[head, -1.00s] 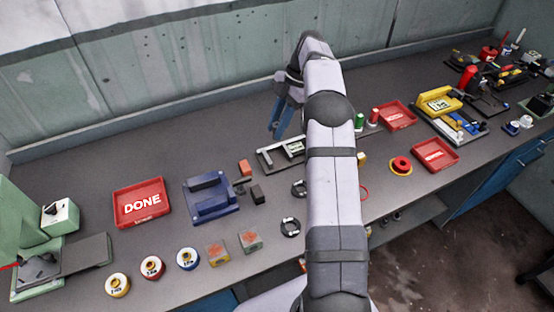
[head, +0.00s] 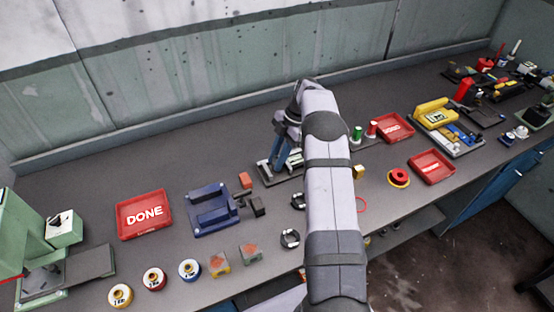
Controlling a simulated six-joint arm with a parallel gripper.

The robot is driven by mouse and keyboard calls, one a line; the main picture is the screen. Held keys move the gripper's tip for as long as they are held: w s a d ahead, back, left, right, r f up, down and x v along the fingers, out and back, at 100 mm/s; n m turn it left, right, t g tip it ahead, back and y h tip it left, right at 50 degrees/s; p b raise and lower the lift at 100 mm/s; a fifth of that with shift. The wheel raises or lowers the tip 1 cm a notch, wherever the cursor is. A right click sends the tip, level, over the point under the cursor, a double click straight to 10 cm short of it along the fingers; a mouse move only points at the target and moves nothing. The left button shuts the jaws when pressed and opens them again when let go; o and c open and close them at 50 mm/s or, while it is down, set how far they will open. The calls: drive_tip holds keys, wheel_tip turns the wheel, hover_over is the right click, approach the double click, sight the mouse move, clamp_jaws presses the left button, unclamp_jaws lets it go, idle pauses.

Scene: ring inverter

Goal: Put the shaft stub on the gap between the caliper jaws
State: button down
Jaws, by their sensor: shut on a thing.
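The caliper (head: 266,173) lies on a dark base on the bench, left of my arm. My gripper (head: 277,166), with blue fingers, points down right over the caliper and covers part of it. The fingers look close together. The shaft stub cannot be made out; whatever is between the fingertips is too small and hidden to tell. The gap between the caliper jaws is also hard to see behind the fingers.
A red DONE tray (head: 144,213) is further left.

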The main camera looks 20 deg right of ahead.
drive_tip(key=shift+f, duration=0.6)
drive_tip(key=shift+f, duration=0.15)
drive_tip(key=c, duration=1.5)
unclamp_jaws()
drive_tip(key=shift+v, duration=6.1)
drive_tip(key=shift+a, duration=0.15)
